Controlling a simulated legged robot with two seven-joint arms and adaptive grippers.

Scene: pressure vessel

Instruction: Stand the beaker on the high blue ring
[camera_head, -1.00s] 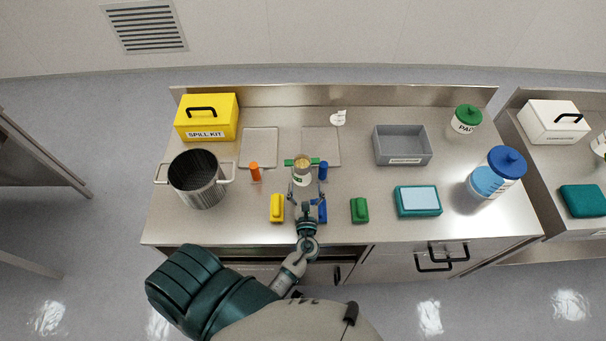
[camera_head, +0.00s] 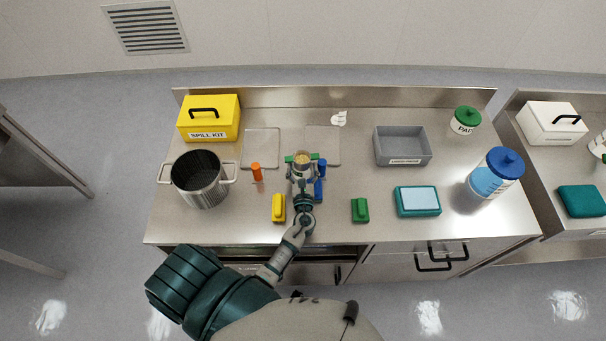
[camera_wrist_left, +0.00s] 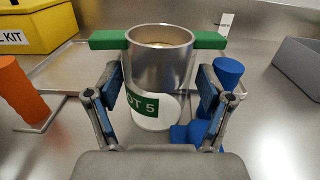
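The metal beaker (camera_head: 302,160) has two green side tabs and stands upright near the middle of the bench. In the left wrist view the beaker (camera_wrist_left: 158,80) shows a green-and-white label. My left gripper (camera_head: 302,177) is at its near side. In the wrist view its fingers (camera_wrist_left: 160,88) flank the beaker, with a narrow gap seen on each side. A blue post (camera_head: 322,167) stands just right of the beaker. A low blue block (camera_head: 319,191) lies beside the gripper, partly hidden. I cannot make out a high blue ring. My right gripper is out of view.
An orange post (camera_head: 257,172) and steel pot (camera_head: 199,182) are left. Yellow (camera_head: 279,208) and green (camera_head: 360,210) blocks lie near the front. Two flat plates (camera_head: 260,148) lie behind. A grey bin (camera_head: 402,147), teal box (camera_head: 418,201) and blue-lidded jar (camera_head: 495,176) are right.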

